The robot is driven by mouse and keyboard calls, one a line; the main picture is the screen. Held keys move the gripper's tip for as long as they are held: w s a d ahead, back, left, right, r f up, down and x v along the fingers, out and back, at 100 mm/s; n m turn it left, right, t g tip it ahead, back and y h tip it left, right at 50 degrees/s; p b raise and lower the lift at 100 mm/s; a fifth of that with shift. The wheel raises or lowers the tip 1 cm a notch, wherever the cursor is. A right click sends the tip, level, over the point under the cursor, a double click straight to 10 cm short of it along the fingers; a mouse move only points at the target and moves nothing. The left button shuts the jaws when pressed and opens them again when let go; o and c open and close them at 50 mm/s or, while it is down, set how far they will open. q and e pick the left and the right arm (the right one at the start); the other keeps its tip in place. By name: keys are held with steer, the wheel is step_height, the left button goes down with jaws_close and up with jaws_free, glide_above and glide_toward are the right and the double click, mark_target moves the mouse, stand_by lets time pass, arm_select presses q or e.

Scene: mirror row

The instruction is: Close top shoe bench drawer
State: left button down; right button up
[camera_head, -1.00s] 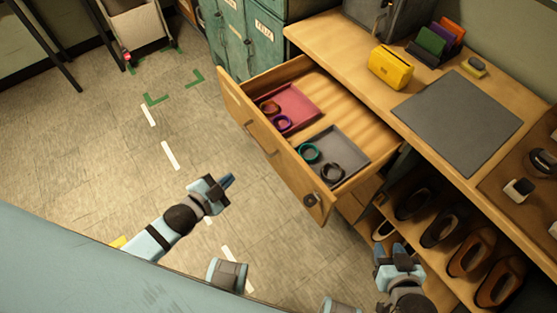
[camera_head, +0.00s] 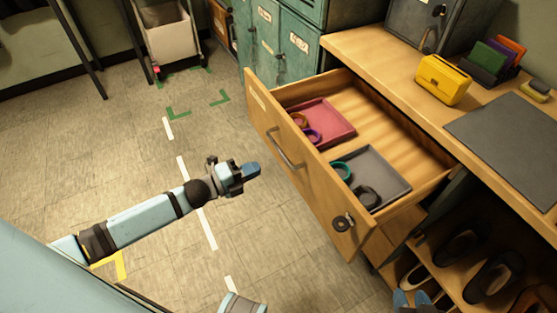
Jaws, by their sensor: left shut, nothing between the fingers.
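The top drawer (camera_head: 307,172) of the wooden shoe bench (camera_head: 390,85) is pulled well out. Its front panel has a long metal handle (camera_head: 286,150) and a round dark lock (camera_head: 344,222). Inside lie a red tray (camera_head: 325,122) and a grey tray (camera_head: 385,176) with rings or bands. My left gripper (camera_head: 251,171) is shut and empty, left of the drawer front and apart from it, pointing toward it. My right gripper (camera_head: 412,298) shows only its blue fingertips at the bottom edge, spread apart, below the drawer near the shoes; nothing is seen between them.
Shoes (camera_head: 493,277) stand on the shelves under the bench top. A yellow box (camera_head: 443,82), a grey mat (camera_head: 510,140) and a card holder sit on top. Green lockers (camera_head: 265,40) stand behind. The floor left of the drawer is clear.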

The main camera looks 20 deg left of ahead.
mark_target(279, 159)
arm_select(q)
steer(key=x, duration=0.8)
steer(key=shift+b, duration=0.4)
arm_select(e)
steer(key=shift+a+r, duration=0.1)
steer(key=shift+a, duration=0.05)
arm_select(q)
steer(key=shift+d, duration=0.1)
